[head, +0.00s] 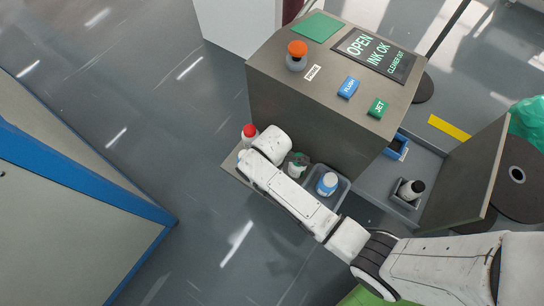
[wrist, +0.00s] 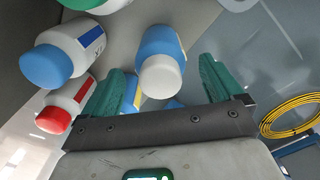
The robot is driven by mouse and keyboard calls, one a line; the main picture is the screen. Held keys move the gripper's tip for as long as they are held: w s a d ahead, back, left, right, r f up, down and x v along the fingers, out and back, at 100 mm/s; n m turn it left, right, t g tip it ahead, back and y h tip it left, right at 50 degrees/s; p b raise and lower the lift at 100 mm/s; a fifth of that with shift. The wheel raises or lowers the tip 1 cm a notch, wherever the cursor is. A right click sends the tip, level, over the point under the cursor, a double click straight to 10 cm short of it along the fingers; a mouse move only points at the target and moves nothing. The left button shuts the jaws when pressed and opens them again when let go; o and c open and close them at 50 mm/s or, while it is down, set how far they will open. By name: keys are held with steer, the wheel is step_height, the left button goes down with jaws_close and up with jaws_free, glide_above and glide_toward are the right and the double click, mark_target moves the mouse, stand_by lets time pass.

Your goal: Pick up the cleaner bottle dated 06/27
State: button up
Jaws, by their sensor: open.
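Several bottles stand on a shelf at the front of the grey machine. No date is readable. My arm hides the gripper in the head view.
The machine (head: 310,105) rises behind the shelf, with buttons and a screen (head: 374,54) on top.

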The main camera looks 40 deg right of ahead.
step_height(320, 180, down, 2)
steer(key=shift+f, duration=0.15)
steer(key=c, duration=1.3)
